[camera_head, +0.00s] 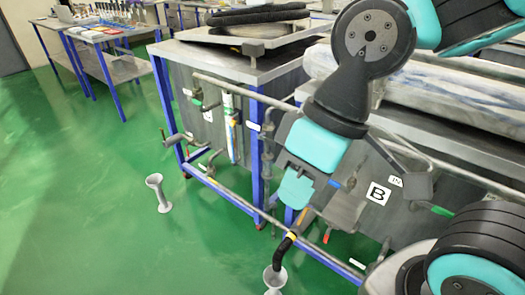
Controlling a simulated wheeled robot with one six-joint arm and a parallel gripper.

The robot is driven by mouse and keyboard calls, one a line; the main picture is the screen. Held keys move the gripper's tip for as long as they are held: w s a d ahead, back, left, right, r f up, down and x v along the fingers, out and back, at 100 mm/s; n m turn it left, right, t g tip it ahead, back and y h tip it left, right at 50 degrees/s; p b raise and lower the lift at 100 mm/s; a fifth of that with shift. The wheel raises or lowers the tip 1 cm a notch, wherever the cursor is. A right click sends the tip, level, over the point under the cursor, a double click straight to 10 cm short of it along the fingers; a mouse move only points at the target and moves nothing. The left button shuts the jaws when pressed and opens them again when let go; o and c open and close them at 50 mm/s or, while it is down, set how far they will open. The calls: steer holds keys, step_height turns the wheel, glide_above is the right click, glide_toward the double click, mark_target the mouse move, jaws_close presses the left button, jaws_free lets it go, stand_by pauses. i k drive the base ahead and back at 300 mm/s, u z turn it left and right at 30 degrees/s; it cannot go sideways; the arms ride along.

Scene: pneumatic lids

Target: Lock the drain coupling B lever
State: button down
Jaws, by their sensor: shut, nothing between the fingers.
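The white label with a B (378,193) is on the dark panel of the tank at the right. A black drain hose (284,247) with a yellow band hangs down and left of that label, above a grey funnel (274,279) on the floor. A small orange part (302,216) shows at the hose's upper end; I cannot tell whether it is the coupling B lever. My gripper (299,205) is in front of the tank frame, just above the hose's upper end. It is shut and empty, its fingertips hard to make out. I cannot tell whether it touches anything.
Blue-framed tanks with grey pipes (235,90) and small coloured handles surround my arm. A red handle (326,235) and a green one (441,211) are nearby. Another grey funnel (159,192) stands on the floor.

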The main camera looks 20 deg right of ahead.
mark_target(307, 208)
steer(key=z, duration=0.05)
steer(key=k, duration=0.5)
steer(key=u, duration=0.75)
steer(key=i, duration=0.8)
steer(key=z, duration=1)
